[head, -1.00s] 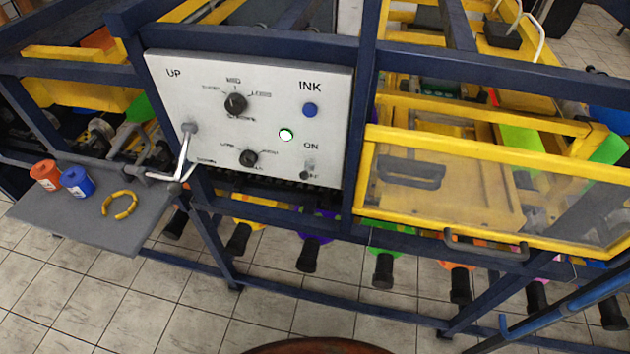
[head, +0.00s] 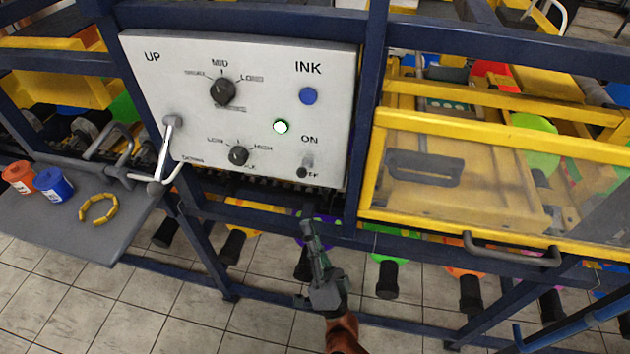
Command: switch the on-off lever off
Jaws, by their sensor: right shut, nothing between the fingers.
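The white control panel (head: 190,62) stands upright in the machine's blue frame. The on-off lever (head: 303,171) sits at its lower right, below the ON label, and its dark knob is at the lower end of the slot, by partly unreadable lettering. My right gripper (head: 309,216) points up from below, under the panel's lower edge. It is shut and empty, apart from the lever and just below it. My left gripper is out of view.
A blue INK button (head: 308,96), two dark dials and a long crank lever (head: 166,150) are on the panel. A clear yellow-framed guard (head: 480,190) is at right. A blue frame bar runs below the panel.

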